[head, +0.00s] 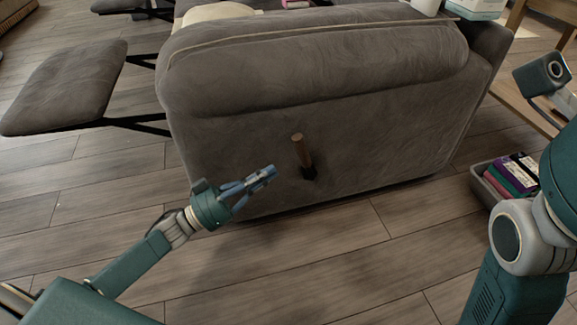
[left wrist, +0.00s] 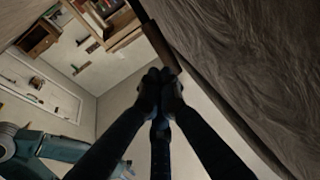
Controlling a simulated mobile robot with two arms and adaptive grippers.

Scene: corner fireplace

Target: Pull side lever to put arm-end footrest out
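The grey sofa (head: 330,75) stands with its arm-end side facing me. A wooden side lever (head: 301,150) sticks up and out from a dark slot in that side. A padded footrest (head: 70,85) is out at the left, level on black metal links. My left gripper (head: 269,173) is just left of and below the lever, apart from it in the head view. Its two fingertips (left wrist: 160,77) meet in the left wrist view, with nothing seen between them. A brown bar, apparently the lever (left wrist: 158,42), shows just beyond the tips.
A grey bin (head: 482,187) with colourful boxes (head: 512,175) stands on the floor at the right, near my right arm. A wooden table (head: 520,100) is behind it. Another footrest (head: 118,4) shows at the top left. The plank floor before the sofa is clear.

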